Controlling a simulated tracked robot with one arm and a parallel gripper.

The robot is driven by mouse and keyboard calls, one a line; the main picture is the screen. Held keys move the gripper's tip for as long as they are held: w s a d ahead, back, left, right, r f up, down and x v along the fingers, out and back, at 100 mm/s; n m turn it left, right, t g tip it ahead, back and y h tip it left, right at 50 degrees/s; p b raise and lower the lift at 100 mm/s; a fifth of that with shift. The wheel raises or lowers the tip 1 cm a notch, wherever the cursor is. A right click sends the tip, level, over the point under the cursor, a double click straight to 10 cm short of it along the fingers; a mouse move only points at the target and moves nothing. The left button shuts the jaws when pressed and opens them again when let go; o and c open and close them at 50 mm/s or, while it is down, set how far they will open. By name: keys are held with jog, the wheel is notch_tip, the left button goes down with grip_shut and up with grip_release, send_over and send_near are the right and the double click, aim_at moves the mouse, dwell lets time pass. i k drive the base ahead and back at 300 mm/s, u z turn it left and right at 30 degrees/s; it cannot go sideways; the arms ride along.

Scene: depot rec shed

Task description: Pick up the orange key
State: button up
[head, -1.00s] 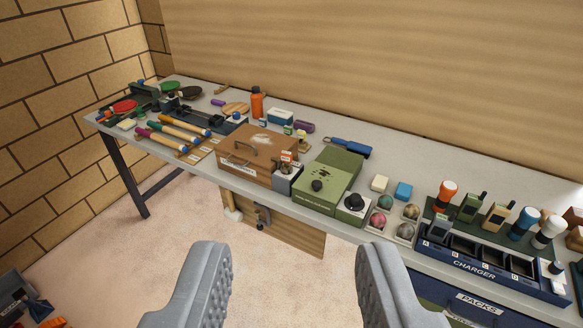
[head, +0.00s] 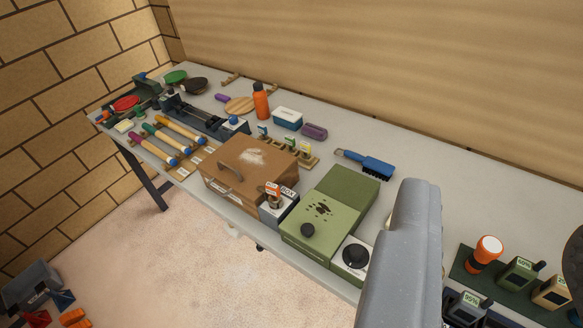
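An orange-tagged key (head: 272,190) stands upright in a small grey block (head: 277,212) at the front edge of the bench. The block sits between the brown case and the green box. A label reading BOX shows beside the tag; the key's lower part is hidden in the block. My gripper (head: 408,250) shows as one grey finger shape to the right of the key, apart from it, in front of the green box's right side. The other finger is not clearly seen, and I see nothing held.
A brown case (head: 235,180) and a green box (head: 345,195) with a black-knobbed unit (head: 353,257) flank the block. Other tagged keys (head: 291,145) stand on a small wooden rack behind the case. A blue brush (head: 365,163) lies behind. Radios (head: 518,273) are at right.

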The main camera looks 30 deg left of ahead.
aim_at(272, 189)
jog(key=u, duration=0.45)
jog(key=i, duration=0.95)
jog(key=u, duration=0.8)
